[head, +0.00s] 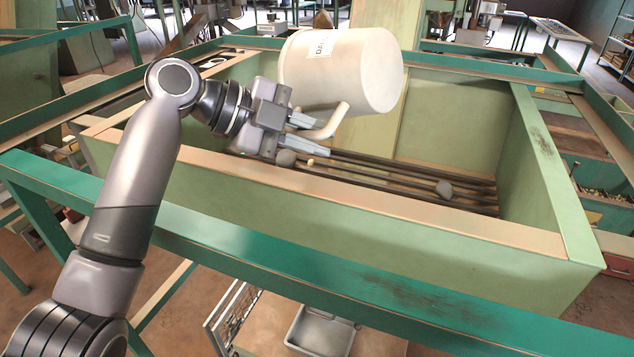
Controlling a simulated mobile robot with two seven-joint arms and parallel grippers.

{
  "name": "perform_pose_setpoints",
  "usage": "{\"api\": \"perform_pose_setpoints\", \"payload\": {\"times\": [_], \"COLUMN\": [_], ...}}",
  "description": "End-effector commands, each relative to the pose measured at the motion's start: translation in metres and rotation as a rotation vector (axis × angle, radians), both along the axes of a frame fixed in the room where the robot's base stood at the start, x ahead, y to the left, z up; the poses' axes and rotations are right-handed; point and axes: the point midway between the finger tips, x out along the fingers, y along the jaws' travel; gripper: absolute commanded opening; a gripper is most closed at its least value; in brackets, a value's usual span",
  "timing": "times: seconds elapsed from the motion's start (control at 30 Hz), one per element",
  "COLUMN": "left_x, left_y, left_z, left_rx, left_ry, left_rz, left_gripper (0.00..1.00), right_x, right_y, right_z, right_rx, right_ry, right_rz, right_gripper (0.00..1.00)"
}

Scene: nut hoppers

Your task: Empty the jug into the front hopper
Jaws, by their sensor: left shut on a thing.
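The cream jug (335,75) is tipped onto its side above the front hopper, its closed round end facing right. Its mouth is out of sight, so I cannot see what is inside it. My left gripper (318,137) is shut on the jug's handle (331,121). The front hopper (440,226) is a large green box with a pale wooden rim and dark bars across its inside. My right gripper is not in view.
A green frame rail (300,268) runs along the near side of the hopper. A grey tray (322,332) is below it. A pale green upright panel (385,25) stands behind the jug. The hopper's right interior is open.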

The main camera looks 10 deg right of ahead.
Motion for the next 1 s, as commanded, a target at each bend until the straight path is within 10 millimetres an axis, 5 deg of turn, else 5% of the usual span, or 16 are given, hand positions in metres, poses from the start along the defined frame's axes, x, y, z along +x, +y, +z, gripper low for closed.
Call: {"api": "perform_pose_setpoints", "payload": {"times": [1.0], "left_x": [0.0019], "left_y": [0.0014], "left_z": [0.0040], "left_rx": [-0.049], "left_ry": [0.032], "left_rz": [0.004], "left_gripper": [0.00], "right_x": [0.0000], "right_y": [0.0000], "right_z": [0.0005], "right_rx": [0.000], "right_ry": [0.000], "right_rz": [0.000], "right_gripper": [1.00]}}
